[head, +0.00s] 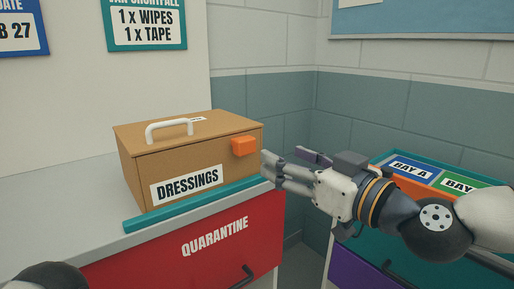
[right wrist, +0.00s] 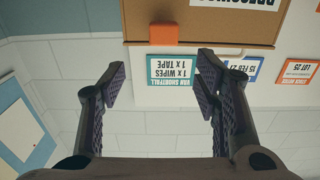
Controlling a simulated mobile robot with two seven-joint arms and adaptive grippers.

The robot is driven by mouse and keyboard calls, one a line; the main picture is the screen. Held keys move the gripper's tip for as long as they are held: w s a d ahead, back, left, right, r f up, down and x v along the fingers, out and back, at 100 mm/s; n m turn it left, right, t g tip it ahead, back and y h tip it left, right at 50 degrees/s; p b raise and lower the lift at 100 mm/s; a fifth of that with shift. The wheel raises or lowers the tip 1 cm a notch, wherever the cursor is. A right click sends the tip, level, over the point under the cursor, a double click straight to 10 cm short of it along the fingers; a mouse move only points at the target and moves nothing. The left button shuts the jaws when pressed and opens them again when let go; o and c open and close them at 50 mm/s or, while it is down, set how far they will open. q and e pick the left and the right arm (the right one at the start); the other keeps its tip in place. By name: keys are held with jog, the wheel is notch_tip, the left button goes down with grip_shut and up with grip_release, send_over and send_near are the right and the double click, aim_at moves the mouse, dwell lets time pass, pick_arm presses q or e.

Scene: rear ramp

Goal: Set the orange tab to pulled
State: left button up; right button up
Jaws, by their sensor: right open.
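The orange tab (head: 244,146) is a small block at the upper right of the front of the cardboard dressings box (head: 150,167). In the right wrist view the orange tab (right wrist: 164,35) shows at the box's edge, ahead of the gap between my fingers. My right gripper (head: 283,162) is open and empty, just right of the tab and apart from it. Its two fingers also frame the right wrist view (right wrist: 160,84). My left gripper is not in view; only a dark part of my own body shows at the bottom left.
The box, with a white handle (head: 169,128), stands on a grey counter (head: 75,205) with a teal front edge (head: 195,205) above a red quarantine panel (head: 190,255). A teal tray unit (head: 380,158) with bay labels stands at the right, behind my right arm. A block wall (head: 270,95) lies behind.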

aim_at(248, 144)
jog(key=x, duration=1.1)
jog(key=shift+a+f+b, duration=0.15)
jog(key=shift+a+b, duration=0.1)
jog(key=shift+b, duration=0.15)
jog(key=shift+s, duration=0.1)
grip_shut()
